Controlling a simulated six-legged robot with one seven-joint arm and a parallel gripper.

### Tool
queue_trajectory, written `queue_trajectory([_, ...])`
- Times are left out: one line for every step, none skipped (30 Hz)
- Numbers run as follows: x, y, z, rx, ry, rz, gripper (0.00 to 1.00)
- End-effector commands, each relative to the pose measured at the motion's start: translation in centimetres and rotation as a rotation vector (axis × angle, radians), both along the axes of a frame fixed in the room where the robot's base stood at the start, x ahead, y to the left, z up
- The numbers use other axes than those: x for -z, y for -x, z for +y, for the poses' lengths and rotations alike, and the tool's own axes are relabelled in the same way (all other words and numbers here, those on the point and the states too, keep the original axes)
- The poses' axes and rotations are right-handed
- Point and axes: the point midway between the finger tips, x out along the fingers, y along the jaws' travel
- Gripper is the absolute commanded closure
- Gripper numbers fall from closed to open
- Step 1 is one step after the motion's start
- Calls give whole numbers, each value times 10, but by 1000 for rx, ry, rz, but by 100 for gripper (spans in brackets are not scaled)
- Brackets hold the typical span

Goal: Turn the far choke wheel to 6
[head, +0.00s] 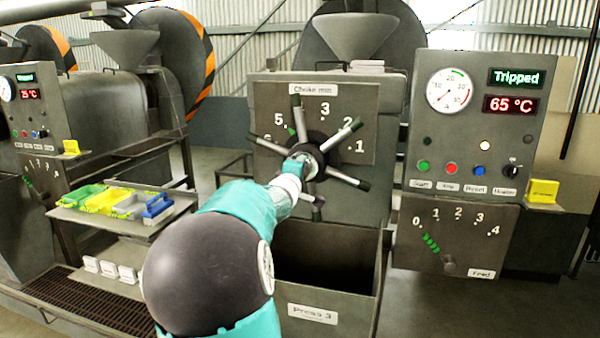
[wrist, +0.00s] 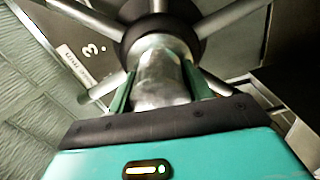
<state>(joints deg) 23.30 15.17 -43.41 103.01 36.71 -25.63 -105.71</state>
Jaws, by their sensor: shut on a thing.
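The choke wheel (head: 348,133) is a dark hub with several metal spokes tipped in black, mounted on a plate labelled "Choke mm" on the press marked Press 3. The plate shows 1, 2, 3 and 5; a mark at its left edge is partly hidden behind a spoke. A small green mark (head: 291,130) lies near the 5. My gripper (head: 303,166) is at the wheel's centre. In the wrist view my gripper (wrist: 160,78) has its green fingers on both sides of the metal hub stub (wrist: 160,72), shut on it. The wheel's spokes (wrist: 230,17) fan out beyond.
To the right, a control panel (head: 465,130) reads "Tripped" and 65 °C, above a feed dial (head: 455,240). An open bin (head: 325,292) is below the wheel. At left, a tray (head: 130,232) holds coloured boxes; another press stands behind it.

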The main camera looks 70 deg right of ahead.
Motion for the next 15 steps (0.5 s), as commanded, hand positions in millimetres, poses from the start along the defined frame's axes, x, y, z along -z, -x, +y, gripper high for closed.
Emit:
queue_trajectory([0, -2, 1, -3, 8, 46, 91])
queue_trajectory([0, -2, 1, -3, 12, 75, 91])
queue_trajectory([0, -2, 1, -4, 17, 113, 91])
queue_trajectory([0, -2, 1, -3, 22, 141, 91])
queue_trajectory([0, -3, 1, -4, 26, 168, 91])
queue_trajectory([0, -2, 1, -3, 33, 205, 91])
queue_trajectory([0, -2, 1, -3, 37, 233, 91])
queue_trajectory([0, -2, 1, -3, 41, 260, 91])
queue_trajectory([0, -2, 1, -2, 48, 295, 91])
queue_trajectory([0, -2, 1, -2, 52, 320, 91])
queue_trajectory([-1, -2, 1, -3, 54, 343, 91])
queue_trajectory([-1, -2, 0, -2, 60, 375, 91])
queue_trajectory([-1, -2, 1, -3, 63, 398, 91])
queue_trajectory([-1, -2, 0, -1, 66, 418, 91])
queue_trajectory([-1, -2, 0, -1, 72, 445, 91])
